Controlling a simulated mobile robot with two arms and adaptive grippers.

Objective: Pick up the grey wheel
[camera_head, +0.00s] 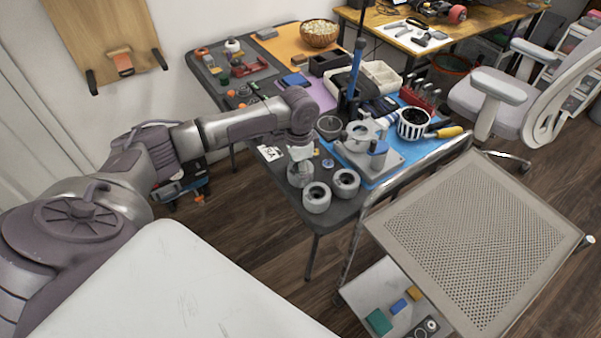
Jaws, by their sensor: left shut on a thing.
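Several grey wheels stand close together at the front corner of the dark work table. One grey wheel (299,177) is right under my left gripper (300,164). Two more, a front wheel (316,198) and a right wheel (345,183), show dark centre holes. My left arm reaches in from the left and its gripper points down. It is shut on the wheel under it. The fingers partly hide that wheel's top, and I cannot tell whether it is clear of the table. My right gripper is not in view.
A metal fixture (367,155) on a blue mat stands right of the wheels, with a striped cup (412,124) behind it. A perforated cart (480,240) stands at the front right. A white surface (170,290) fills the lower left. The table (343,206) is crowded.

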